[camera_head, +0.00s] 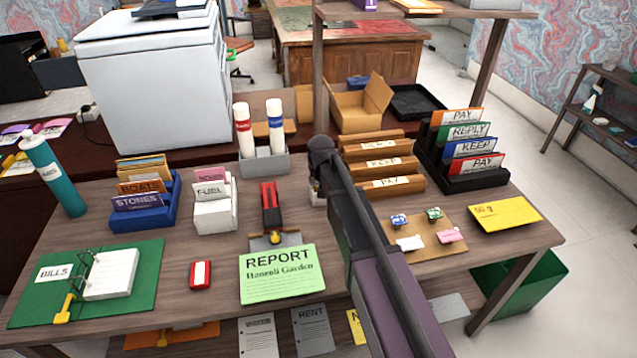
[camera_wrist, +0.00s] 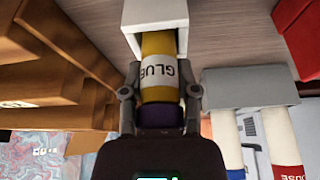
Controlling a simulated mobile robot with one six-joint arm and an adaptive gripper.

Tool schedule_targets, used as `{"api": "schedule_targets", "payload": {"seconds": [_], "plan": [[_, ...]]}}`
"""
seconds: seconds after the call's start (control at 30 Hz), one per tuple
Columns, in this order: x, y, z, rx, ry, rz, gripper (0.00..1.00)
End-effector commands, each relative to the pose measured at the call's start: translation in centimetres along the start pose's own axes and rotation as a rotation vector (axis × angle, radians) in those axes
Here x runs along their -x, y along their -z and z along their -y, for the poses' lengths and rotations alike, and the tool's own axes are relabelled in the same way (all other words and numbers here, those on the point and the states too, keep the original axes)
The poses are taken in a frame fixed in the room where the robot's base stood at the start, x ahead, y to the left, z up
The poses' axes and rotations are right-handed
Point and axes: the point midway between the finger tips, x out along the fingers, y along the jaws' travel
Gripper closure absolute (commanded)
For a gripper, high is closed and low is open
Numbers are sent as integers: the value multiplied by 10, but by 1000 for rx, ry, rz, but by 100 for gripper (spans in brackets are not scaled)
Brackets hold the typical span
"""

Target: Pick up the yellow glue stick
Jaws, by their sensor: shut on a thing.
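The yellow glue stick (camera_wrist: 156,46) shows in the wrist view, with a white label reading GLUE and a purple section (camera_wrist: 160,115) close to my gripper. My gripper (camera_wrist: 160,92) has one finger on each side of it and is shut on it. The stick's far end is at the mouth of a small white holder (camera_wrist: 155,14); I cannot tell how far it sits inside.
Wooden file racks (camera_head: 384,165) stand close on the right of my arm. A red stapler-like tool (camera_head: 270,205) and a green REPORT sheet (camera_head: 277,275) lie in front.

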Motion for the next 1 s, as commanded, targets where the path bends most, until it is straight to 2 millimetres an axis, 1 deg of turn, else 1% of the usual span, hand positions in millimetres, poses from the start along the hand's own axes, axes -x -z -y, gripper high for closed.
{"api": "schedule_targets", "payload": {"seconds": [0.17,0.37,1.0], "plan": [[4,2,0,0,0,0,100],[16,7,0,0,0,-1,100],[74,31,-1,-1,0,0,100]]}}
